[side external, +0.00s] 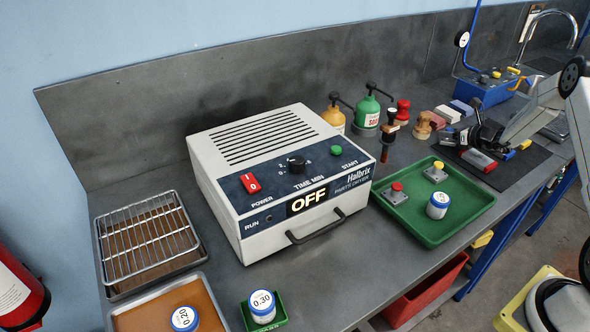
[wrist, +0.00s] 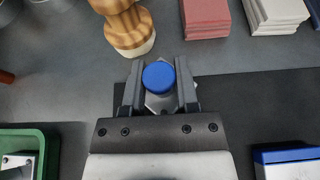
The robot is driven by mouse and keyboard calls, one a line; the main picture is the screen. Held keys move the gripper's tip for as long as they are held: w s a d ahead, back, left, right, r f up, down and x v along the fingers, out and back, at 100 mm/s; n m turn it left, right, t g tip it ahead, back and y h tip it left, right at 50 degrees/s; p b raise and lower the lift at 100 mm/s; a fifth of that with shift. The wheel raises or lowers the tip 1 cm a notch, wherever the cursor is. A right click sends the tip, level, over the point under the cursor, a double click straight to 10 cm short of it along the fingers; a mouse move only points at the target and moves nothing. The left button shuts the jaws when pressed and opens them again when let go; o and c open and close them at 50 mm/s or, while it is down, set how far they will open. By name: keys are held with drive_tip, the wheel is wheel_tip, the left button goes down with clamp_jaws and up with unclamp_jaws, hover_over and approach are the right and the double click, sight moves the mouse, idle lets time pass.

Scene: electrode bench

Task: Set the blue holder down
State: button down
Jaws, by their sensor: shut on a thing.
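The blue holder (wrist: 159,77) has a round blue knob on a pale grey base. In the wrist view it sits between the two fingers of my gripper (wrist: 158,92), which is shut on it. In the side view my gripper (side external: 461,137) is low at the left edge of the dark mat (side external: 530,162), behind the green tray. The holder is small and partly hidden there. I cannot tell whether its base touches the surface below.
The green tray (side external: 410,226) holds a red-knobbed holder (side external: 397,189), a yellow-knobbed holder (side external: 437,170) and a white jar (side external: 438,205). A wooden-handled tool (wrist: 124,28) and red blocks (wrist: 206,18) stand beyond my gripper. A red-topped block (side external: 479,161) lies on the mat.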

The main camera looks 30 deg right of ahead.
drive_tip(key=c, duration=0.8)
unclamp_jaws()
drive_tip(key=shift+f, duration=0.15)
drive_tip(key=o, duration=0.4)
drive_tip(key=shift+o, duration=0.2)
drive_tip(key=shift+r, duration=0.2)
drive_tip(key=v, duration=1.2)
drive_tip(key=shift+f, duration=0.1)
